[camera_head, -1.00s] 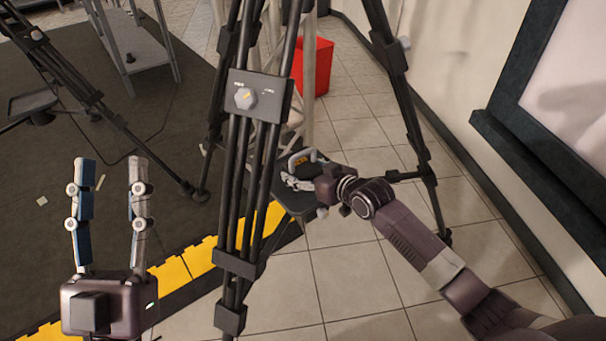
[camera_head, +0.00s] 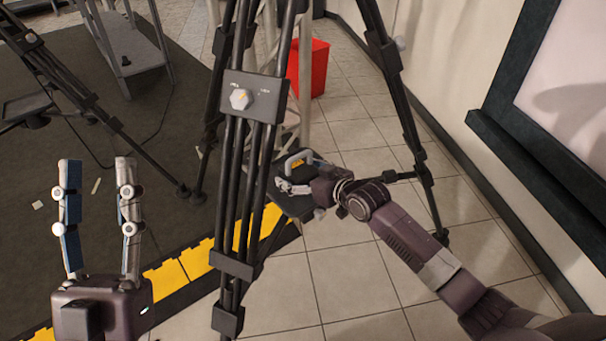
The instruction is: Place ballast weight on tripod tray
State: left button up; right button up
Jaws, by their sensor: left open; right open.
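The tripod (camera_head: 230,190) stands in the middle with black legs spread on the floor. Its dark tray (camera_head: 300,207) sits low between the legs, partly hidden by the front leg and my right gripper. The ballast weight (camera_head: 297,164), with a pale grey handle and a bit of yellow, is on the tray behind my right gripper; its lower part is hidden. My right gripper (camera_head: 287,186) is open beside the weight, its fingers pointing left, apart from the handle. My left gripper (camera_head: 98,165) is open and empty at the left, fingers pointing up, left of the front leg.
A second tripod (camera_head: 75,90) with a small tray stands on the dark mat at the left. A red bin (camera_head: 312,68) is behind the tripod. A wall and dark-framed board (camera_head: 530,150) bound the right. Tiled floor (camera_head: 370,285) is clear in front.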

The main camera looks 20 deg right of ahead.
aim_at(308, 176)
jog(key=shift+s+r, duration=0.1)
jog(key=p+v, duration=0.2)
jog(key=v, duration=0.4)
pick_arm(q)
jog(key=w+f+g+y+p, duration=0.1)
jog(key=f+g, duration=0.4)
jog(key=f, duration=0.5)
jog(key=w+a+f+g+y+p, duration=0.1)
jog(key=w+f+g+y, duration=0.2)
jog(key=f+g, duration=0.3)
notch_tip(308, 176, down, 5)
jog(key=shift+w+r, duration=0.15)
jog(key=shift+w, duration=0.65)
pick_arm(e)
jog(key=v, duration=0.5)
jog(key=shift+s+d+r, duration=0.1)
jog(key=shift+s+d, duration=0.05)
jog(key=shift+s, duration=0.2)
pick_arm(q)
jog(key=shift+a, duration=0.1)
jog(key=shift+s, duration=0.1)
pick_arm(e)
jog(key=shift+s, duration=0.1)
